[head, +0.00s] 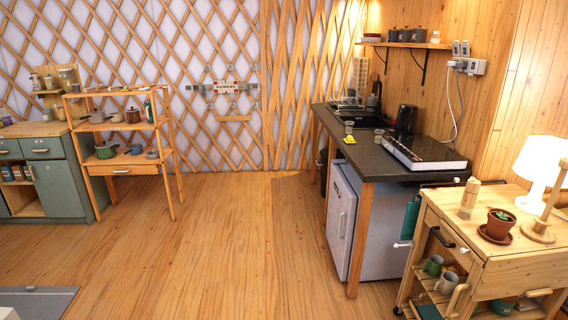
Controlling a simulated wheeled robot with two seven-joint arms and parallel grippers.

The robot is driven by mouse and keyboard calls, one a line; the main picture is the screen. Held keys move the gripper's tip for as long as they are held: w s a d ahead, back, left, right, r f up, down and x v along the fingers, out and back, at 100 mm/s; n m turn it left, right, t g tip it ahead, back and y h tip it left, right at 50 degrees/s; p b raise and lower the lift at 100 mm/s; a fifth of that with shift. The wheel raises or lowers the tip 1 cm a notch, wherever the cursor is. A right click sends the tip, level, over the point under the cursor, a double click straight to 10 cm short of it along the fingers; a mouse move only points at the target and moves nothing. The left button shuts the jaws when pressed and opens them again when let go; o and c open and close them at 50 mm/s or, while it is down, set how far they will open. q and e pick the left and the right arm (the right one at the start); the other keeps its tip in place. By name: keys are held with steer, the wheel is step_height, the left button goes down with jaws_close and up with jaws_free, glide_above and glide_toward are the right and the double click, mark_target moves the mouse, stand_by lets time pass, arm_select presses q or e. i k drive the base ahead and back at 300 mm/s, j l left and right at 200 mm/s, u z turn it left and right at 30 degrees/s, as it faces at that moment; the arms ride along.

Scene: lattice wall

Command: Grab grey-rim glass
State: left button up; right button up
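A small glass (349,128) stands on the dark countertop (352,150) at the right, near its left edge, with a small yellow item (349,140) just in front of it. A second small glass-like item (379,135) stands to its right, beside the black kettle. Both are too small for me to tell the rim colour. Neither of my grippers shows in the head view.
A black kettle (406,121), a hob (424,153) and a dish rack (348,102) share the counter. A white fridge (342,222) stands below. A wooden cart (470,265) is at the front right. The middle floor (230,240) is clear.

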mark_target(349, 124)
steer(key=i, duration=0.9)
steer(key=i+j+z, duration=0.1)
steer(key=i, duration=0.8)
steer(key=i+j+z, duration=0.3)
steer(key=i+z, duration=0.2)
steer(key=i+j+z, duration=0.95)
steer(key=j, duration=0.35)
steer(key=i+l, duration=0.05)
